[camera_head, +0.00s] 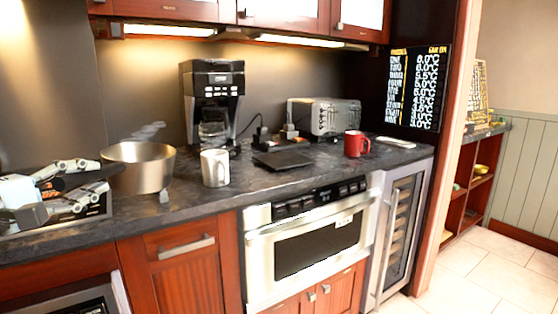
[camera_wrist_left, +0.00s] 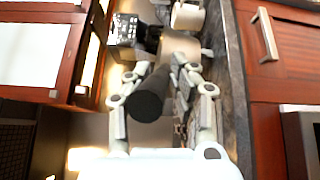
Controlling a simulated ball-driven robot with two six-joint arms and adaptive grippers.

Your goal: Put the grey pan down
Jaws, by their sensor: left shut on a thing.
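The grey pan (camera_head: 140,172) is a round metal pan at the left of the dark counter in the head view. It looks upright, with its base at or just over the counter; I cannot tell whether it touches. My left gripper (camera_head: 92,178) comes in from the left and is shut on the pan's dark handle. In the left wrist view the black handle (camera_wrist_left: 150,98) lies between the fingers (camera_wrist_left: 160,78), and the pan's metal side (camera_wrist_left: 180,46) shows beyond them. My right gripper is not in view.
A white mug (camera_head: 215,168) stands close right of the pan, with a coffee maker (camera_head: 212,95) behind. A dark flat object (camera_head: 283,160), a toaster (camera_head: 323,118) and a red mug (camera_head: 356,143) are further right. The counter's front strip (camera_head: 180,207) is bare.

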